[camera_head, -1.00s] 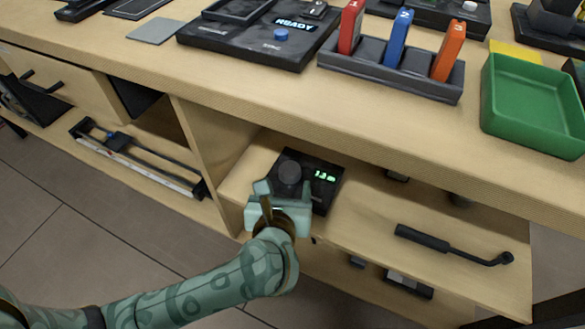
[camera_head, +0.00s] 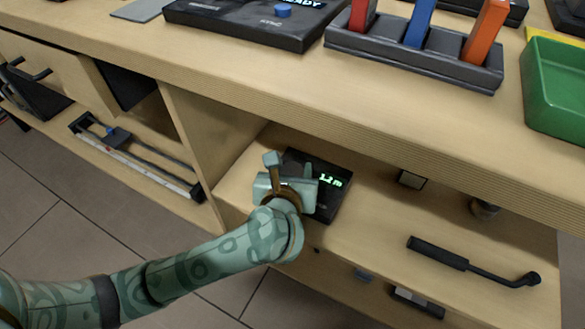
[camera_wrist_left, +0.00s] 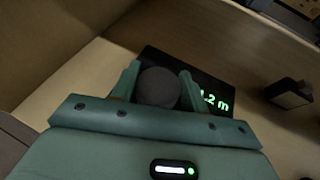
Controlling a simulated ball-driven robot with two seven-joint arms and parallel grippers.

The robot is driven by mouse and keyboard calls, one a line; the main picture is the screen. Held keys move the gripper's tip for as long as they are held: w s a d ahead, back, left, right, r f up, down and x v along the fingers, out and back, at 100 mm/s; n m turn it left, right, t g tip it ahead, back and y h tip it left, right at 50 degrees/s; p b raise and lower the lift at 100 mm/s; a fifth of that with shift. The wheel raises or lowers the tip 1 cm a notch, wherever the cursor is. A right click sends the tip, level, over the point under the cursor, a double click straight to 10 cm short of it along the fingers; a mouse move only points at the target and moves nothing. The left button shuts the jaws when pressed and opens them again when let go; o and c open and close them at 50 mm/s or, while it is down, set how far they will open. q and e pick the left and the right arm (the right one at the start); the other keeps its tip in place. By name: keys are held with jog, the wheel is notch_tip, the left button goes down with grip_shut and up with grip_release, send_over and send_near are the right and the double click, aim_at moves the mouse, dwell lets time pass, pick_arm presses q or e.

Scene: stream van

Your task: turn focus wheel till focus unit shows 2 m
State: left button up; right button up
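The focus wheel (camera_wrist_left: 158,87) is a dark round knob on the unit. In the head view my gripper hides the wheel. My left gripper (camera_head: 291,168) is over the unit, its fingers apart, one on each side of the wheel in the wrist view (camera_wrist_left: 157,80). Whether the fingers touch the wheel is hard to tell. My right gripper is in neither view.
A black handle-like tool (camera_head: 470,262) lies right of the unit. A card rack (camera_head: 400,62) and green tray (camera_head: 556,95) stand on the tabletop.

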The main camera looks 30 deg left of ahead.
pick_arm(q)
jog(key=shift+a+m+h, duration=0.1)
jog(key=shift+m+h, duration=0.5)
jog(key=shift+h, duration=0.1)
jog(key=shift+m+h, duration=0.5)
jog(key=shift+h, duration=0.1)
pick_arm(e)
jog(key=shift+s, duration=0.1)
pick_arm(q)
jog(key=o, duration=1)
jog(key=shift+s+r, duration=0.1)
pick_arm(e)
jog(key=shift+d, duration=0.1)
